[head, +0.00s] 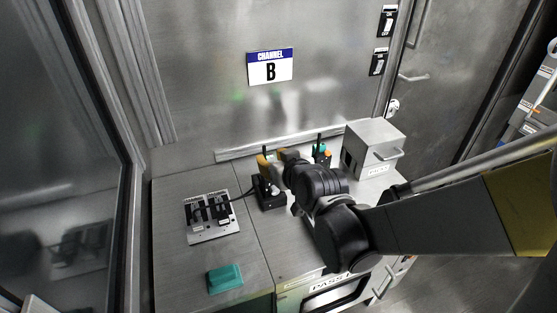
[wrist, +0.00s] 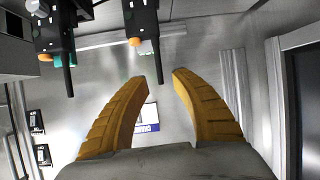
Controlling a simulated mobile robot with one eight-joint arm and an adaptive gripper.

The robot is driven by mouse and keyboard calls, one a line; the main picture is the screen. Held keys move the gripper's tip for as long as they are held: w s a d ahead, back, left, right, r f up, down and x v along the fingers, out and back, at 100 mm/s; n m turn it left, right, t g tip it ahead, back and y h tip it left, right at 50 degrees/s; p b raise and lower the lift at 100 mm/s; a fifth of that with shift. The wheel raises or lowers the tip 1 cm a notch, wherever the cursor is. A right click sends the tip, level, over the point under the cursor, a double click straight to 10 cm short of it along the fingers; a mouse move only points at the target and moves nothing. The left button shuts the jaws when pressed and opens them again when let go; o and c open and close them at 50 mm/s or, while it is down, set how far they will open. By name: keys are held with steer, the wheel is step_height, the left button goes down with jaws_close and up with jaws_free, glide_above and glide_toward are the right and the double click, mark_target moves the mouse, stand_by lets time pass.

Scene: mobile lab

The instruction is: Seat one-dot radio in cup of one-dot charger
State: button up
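My gripper (wrist: 160,76) is open and empty, its two yellow fingers apart. In the head view my gripper (head: 271,157) is at the back of the bench, over a black charger (head: 270,199). The upside-down wrist view shows a near black radio (wrist: 145,18) with an orange knob and antenna, just beyond the fingertips. A second black radio (wrist: 50,35) is to its left. In the head view one radio (head: 321,155) with teal and orange knobs stands right of my gripper. The other is mostly hidden by the gripper. I cannot make out any dot marks.
A grey panel with black switches (head: 209,217) lies on the left, a cable running to the charger. A teal block (head: 225,278) lies at the front. A grey metal box (head: 374,146) with a handle stands at the back right. The left bench surface is mostly clear.

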steer(key=v, duration=0.6)
steer(key=shift+s, duration=0.1)
steer(key=s+d+f+m+g+h, duration=0.1)
steer(key=s+d+m+g+h, duration=0.3)
steer(key=s+d, duration=1)
steer(key=s+g, duration=0.1)
steer(key=s, duration=0.2)
steer(key=shift+d, duration=0.3)
